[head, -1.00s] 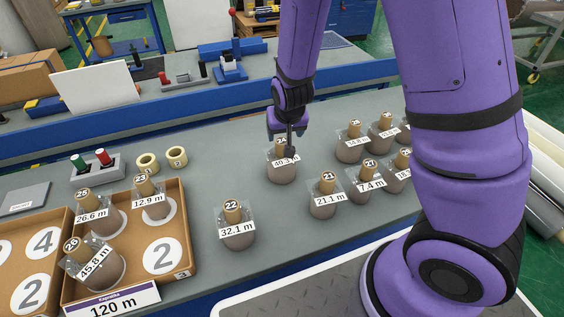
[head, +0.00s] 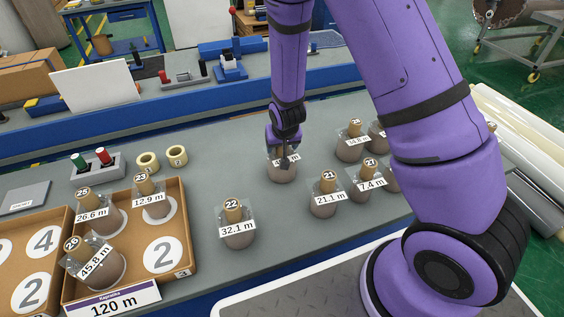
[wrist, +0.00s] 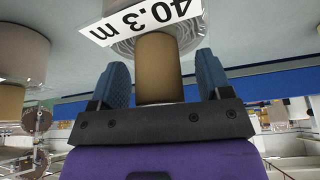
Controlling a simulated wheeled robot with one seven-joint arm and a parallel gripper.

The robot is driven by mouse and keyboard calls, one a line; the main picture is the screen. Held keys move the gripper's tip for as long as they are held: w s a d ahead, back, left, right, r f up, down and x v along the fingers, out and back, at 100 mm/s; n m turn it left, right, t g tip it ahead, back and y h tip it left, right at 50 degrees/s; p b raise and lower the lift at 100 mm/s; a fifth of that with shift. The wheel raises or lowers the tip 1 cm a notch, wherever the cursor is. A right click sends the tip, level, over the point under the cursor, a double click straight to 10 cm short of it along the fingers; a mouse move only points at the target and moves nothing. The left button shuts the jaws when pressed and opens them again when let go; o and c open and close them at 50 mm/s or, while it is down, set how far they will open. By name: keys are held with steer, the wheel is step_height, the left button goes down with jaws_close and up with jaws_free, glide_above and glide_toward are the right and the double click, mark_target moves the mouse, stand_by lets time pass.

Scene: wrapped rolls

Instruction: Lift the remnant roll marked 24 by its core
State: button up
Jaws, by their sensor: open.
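A wrapped roll (head: 282,174) with a brown core stands on the grey bench, its label partly covered by my gripper (head: 283,158). In the wrist view its label reads 40.3 m, and its tan core (wrist: 158,72) stands between my two blue-grey fingers. The fingers are open, one on each side of the core; I cannot tell whether either touches it. The number on top of this core is hidden in both views now. No number 24 is readable on any other roll.
Roll 22 (head: 237,233) and roll 21 (head: 325,206) stand in front, roll 27 (head: 370,186) to the right. More rolls stand behind and partly behind my arm. A brown tray (head: 192,262) at left holds rolls 25, 23 and 26. Two tape rings (head: 148,163) lie behind it.

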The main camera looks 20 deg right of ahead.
steer(key=shift+f, duration=0.2)
jaws_close()
steer(key=shift+w+r, duration=0.1)
steer(key=shift+r, duration=0.05)
